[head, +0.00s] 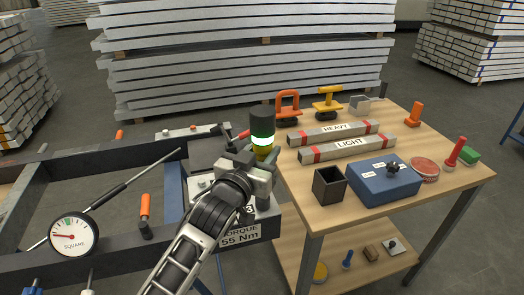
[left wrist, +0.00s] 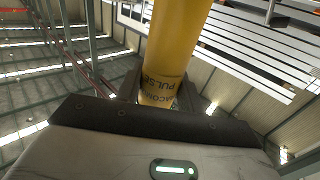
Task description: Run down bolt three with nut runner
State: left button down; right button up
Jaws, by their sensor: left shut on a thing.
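The nut runner (head: 262,132) stands upright, with a dark top, a glowing green ring and a yellow body. My left gripper (head: 258,165) is shut on its yellow body, over the corner block of the dark frame. In the left wrist view the yellow body (left wrist: 176,50) rises between the fingers and carries dark lettering. A label reading 3 (head: 249,209) shows beside the gripper, above a torque label (head: 240,236) reading 55 Nm. The nut runner's lower end and any bolt under it are hidden by my gripper and wrist. My right gripper is not in view.
A wooden table (head: 455,178) at the right holds a blue box (head: 384,186), a dark open cup (head: 329,186), HEAVY and LIGHT bars (head: 345,150) and several small tools. The dark frame (head: 100,170) with a dial gauge (head: 74,233) and orange-handled clamp (head: 145,208) lies left.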

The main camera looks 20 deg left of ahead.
aim_at(258, 138)
pick_arm(q)
jog(key=shift+f, duration=0.35)
dwell(0.4)
jog(key=shift+f, duration=0.1)
dwell(0.6)
jog(key=shift+s+p, duration=0.1)
jog(key=shift+p, duration=0.25)
jog(key=shift+r+p, duration=2.65)
jog(key=shift+r, duration=0.2)
